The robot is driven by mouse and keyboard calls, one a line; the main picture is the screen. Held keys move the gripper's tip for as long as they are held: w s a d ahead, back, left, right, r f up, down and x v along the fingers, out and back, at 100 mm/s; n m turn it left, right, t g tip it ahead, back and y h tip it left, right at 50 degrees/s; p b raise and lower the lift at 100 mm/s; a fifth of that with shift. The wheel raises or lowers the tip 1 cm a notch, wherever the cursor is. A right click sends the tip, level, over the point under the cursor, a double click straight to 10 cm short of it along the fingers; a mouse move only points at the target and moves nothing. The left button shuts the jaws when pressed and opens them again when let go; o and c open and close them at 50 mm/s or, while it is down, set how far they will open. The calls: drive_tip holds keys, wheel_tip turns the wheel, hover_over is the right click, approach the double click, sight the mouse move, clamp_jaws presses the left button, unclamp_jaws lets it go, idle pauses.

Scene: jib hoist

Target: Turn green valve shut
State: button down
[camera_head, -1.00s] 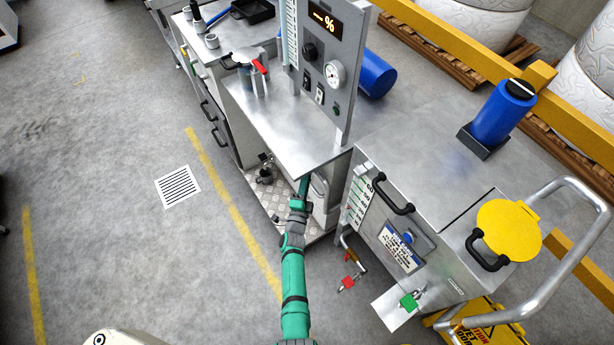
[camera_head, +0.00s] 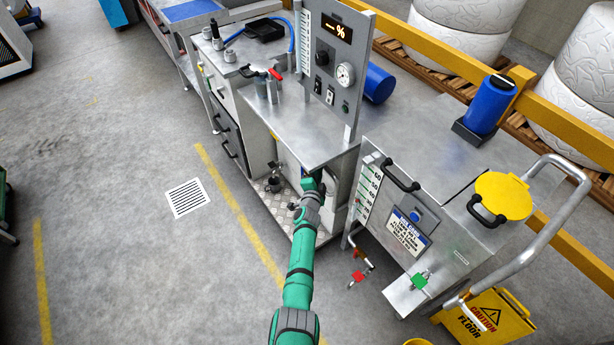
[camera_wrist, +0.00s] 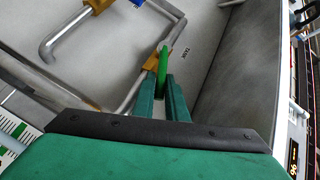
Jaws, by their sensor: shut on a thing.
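In the wrist view, the green valve handle (camera_wrist: 163,60) is a thin green lever by a brass valve body (camera_wrist: 151,61) on a bent grey pipe. My gripper (camera_wrist: 161,86) has its two green fingers closed on this lever, one on each side. In the head view, my green arm reaches in below the metal worktop (camera_head: 311,137), and its gripper and the lever it holds are hidden there.
A second brass valve (camera_wrist: 97,5) with a blue part is at the top of the wrist view. A red handle (camera_head: 358,276) hangs on piping beside the cart (camera_head: 440,225). A yellow caution sign (camera_head: 490,316) stands at lower right. The floor at left is open.

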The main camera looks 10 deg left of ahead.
drive_tip(key=shift+s+a+f, duration=0.15)
drive_tip(key=shift+f, duration=0.1)
drive_tip(key=c, duration=1.8)
unclamp_jaws()
drive_tip(key=shift+a, duration=0.1)
drive_tip(key=shift+o, duration=0.2)
drive_tip(key=shift+a+r, duration=0.1)
drive_tip(key=shift+r, duration=0.1)
